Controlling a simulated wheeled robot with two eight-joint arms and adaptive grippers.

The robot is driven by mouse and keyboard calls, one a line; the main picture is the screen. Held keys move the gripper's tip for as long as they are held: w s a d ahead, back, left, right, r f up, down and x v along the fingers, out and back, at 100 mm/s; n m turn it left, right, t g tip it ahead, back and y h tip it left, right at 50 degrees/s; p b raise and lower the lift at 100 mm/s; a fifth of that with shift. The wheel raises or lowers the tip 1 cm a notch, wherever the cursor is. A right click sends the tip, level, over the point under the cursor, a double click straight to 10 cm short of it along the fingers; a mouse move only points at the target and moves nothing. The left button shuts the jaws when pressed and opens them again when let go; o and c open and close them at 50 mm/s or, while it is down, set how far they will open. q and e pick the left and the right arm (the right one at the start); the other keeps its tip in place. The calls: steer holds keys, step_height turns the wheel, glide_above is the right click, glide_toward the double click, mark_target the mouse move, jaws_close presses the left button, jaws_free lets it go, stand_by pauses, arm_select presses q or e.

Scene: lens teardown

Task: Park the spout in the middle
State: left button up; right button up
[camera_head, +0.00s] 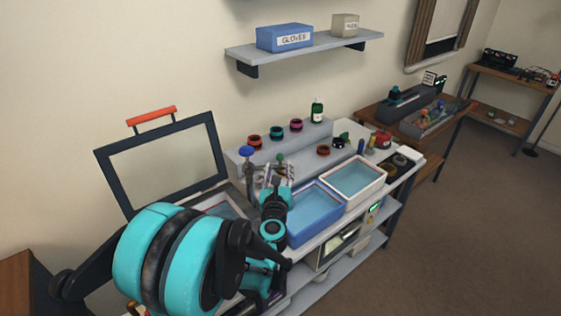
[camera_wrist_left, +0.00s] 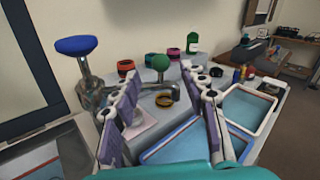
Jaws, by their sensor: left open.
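A metal tap with a blue knob (camera_head: 247,152) stands behind the basins, left of my gripper. The blue knob (camera_wrist_left: 76,45) is large at left in the wrist view. A green knob (camera_wrist_left: 160,62) sits on a metal stem beyond my fingers and also shows in the head view (camera_head: 281,157). A grey metal arm, likely the spout (camera_wrist_left: 168,89), runs below the green knob and is partly hidden by the left finger. My left gripper (camera_head: 277,173) is open over the back of the blue basin, its two purple-padded fingers (camera_wrist_left: 165,74) either side of that arm. I cannot tell whether they touch it. My right gripper is out of view.
The blue basin (camera_head: 289,227) and white basin (camera_head: 380,177) hold water. A left basin lies beneath a raised, framed lid (camera_head: 211,133). Coloured rings and a green bottle (camera_head: 317,110) stand on the back ledge. A wall shelf (camera_head: 305,51) hangs above.

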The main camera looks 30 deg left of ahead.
mark_target(280, 160)
arm_select(q)
steer(key=b+x, duration=0.1)
steer(key=x, duration=0.5)
steer(key=shift+w, duration=0.15)
jaws_close()
